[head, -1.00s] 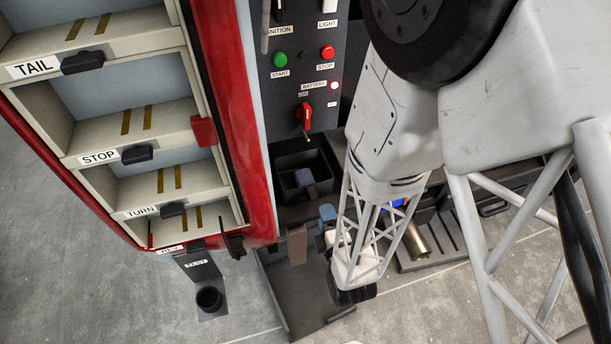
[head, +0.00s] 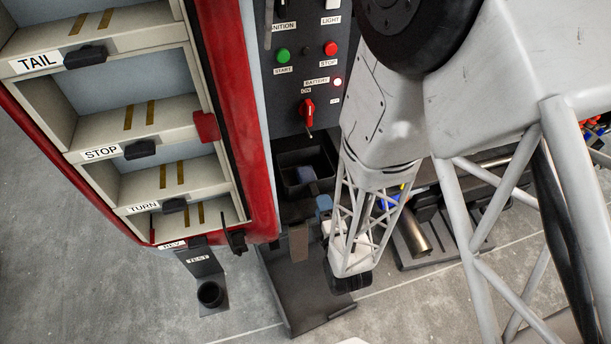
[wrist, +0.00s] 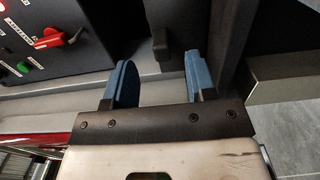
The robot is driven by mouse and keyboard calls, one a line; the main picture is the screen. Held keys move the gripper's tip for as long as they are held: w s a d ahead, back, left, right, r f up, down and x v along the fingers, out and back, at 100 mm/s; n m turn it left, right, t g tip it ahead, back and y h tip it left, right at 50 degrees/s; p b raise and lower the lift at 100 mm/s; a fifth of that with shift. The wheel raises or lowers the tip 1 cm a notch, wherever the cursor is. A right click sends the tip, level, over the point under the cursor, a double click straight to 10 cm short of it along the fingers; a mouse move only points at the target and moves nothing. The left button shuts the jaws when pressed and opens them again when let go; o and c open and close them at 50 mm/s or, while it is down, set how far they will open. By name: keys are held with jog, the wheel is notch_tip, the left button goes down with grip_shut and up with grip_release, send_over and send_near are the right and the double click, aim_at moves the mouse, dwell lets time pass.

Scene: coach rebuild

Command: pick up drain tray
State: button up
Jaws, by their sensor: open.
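A flat, dark grey tray with a low rim (head: 305,305) lies on the floor below the control panel; I take it for the drain tray, though a slotted dark tray (head: 409,247) also lies to its right. A brownish upright tab (head: 299,243) shows at its back edge. My gripper (head: 324,212) is above the tray's back end, right of the tab, partly hidden by my arm. In the wrist view its two blue fingers (wrist: 160,82) stand apart with nothing visibly held between them. A dark block (wrist: 160,42) shows beyond the gap; I cannot tell what it belongs to.
A black open bin (head: 305,170) sits under the panel, left of my gripper. The panel with its red switch (head: 306,110) stands above. The front floor is clear.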

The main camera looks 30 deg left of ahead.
aim_at(317, 191)
dwell(0.3)
jog(key=shift+x, duration=2.6)
jog(key=shift+s+a, duration=0.1)
grip_shut()
jog(key=shift+r, duration=0.2)
jog(key=shift+r, duration=1.45)
jog(key=r+v, duration=0.1)
jog(key=v, duration=1.5)
jog(key=shift+r, duration=0.35)
